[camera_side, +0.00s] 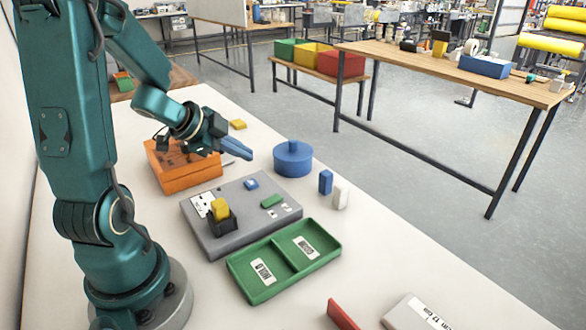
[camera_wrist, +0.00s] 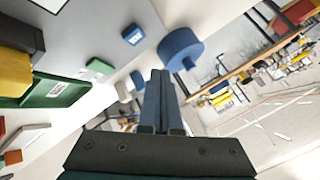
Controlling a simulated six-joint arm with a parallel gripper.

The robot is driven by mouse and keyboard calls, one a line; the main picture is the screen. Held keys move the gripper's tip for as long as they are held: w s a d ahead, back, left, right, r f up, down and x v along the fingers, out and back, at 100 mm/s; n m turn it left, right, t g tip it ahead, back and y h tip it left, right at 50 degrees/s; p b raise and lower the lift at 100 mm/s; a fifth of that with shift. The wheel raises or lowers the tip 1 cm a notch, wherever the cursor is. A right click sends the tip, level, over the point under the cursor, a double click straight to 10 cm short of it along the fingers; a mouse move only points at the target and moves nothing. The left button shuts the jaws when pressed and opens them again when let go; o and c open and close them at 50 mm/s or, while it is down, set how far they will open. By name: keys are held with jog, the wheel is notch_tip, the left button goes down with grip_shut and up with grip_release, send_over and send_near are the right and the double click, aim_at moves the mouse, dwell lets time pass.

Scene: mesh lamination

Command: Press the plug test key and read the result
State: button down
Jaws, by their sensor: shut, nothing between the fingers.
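A grey test box (camera_side: 235,237) lies flat on the white table. A yellow plug (camera_side: 220,208) stands in a black socket (camera_side: 222,224) on its near left part; the plug shows at the left edge of the wrist view (camera_wrist: 14,75). A blue key (camera_side: 251,183) with a pale mark sits at the box's far edge, also seen in the wrist view (camera_wrist: 132,34). A green bar (camera_side: 271,201) and small white marks lie to its right; no result is legible. My gripper (camera_side: 250,156) is shut and empty, its blue fingers above and beyond the key, not touching it.
A green two-part tray (camera_side: 262,297) with labels lies in front of the box. Blue (camera_side: 325,182) and white (camera_side: 341,197) blocks stand at right. A red piece (camera_side: 342,314) lies in front.

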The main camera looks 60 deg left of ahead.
aim_at(255, 179)
jog(key=shift+f, duration=2.05)
jog(key=shift+f, duration=0.1)
dwell(0.5)
jog(key=shift+f, duration=0.3)
jog(key=shift+f, duration=0.5)
dwell(0.6)
jog(key=shift+r, duration=0.95)
notch_tip(255, 179, up, 5)
dwell(0.6)
